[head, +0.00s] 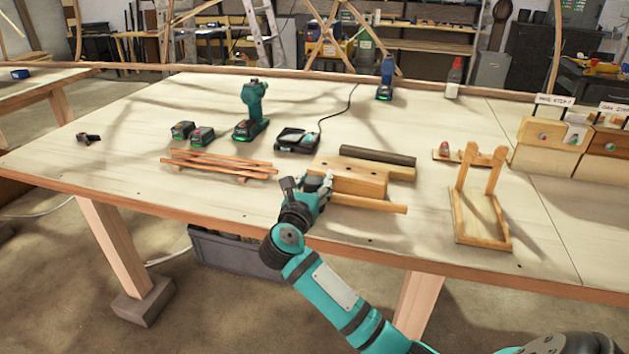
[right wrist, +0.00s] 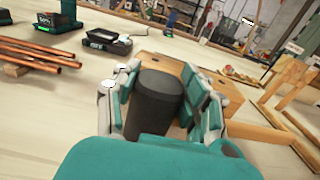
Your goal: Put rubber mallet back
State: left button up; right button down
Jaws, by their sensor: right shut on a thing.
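The rubber mallet shows its black head (right wrist: 160,103) in the right wrist view, between the fingers of my right gripper (right wrist: 165,90). In the head view its pale wooden handle (head: 370,204) points right from my right gripper (head: 318,190), in front of a wooden block (head: 352,179). My right gripper is shut on the mallet; the fingers hide part of the head. I cannot tell whether the mallet touches the table. My left gripper is not in view.
On the workbench (head: 110,165), copper rods (head: 220,165) lie left of the gripper. A dark bar (head: 377,155) lies behind the block. A wooden stand with two uprights (head: 482,215) is to the right. A drill (head: 251,110) and charger (head: 297,140) stand farther back.

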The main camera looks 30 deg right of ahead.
jog(key=shift+f+b, duration=0.5)
jog(key=shift+f, duration=0.05)
jog(key=c, duration=0.6)
grip_release()
jog(key=shift+f, duration=0.1)
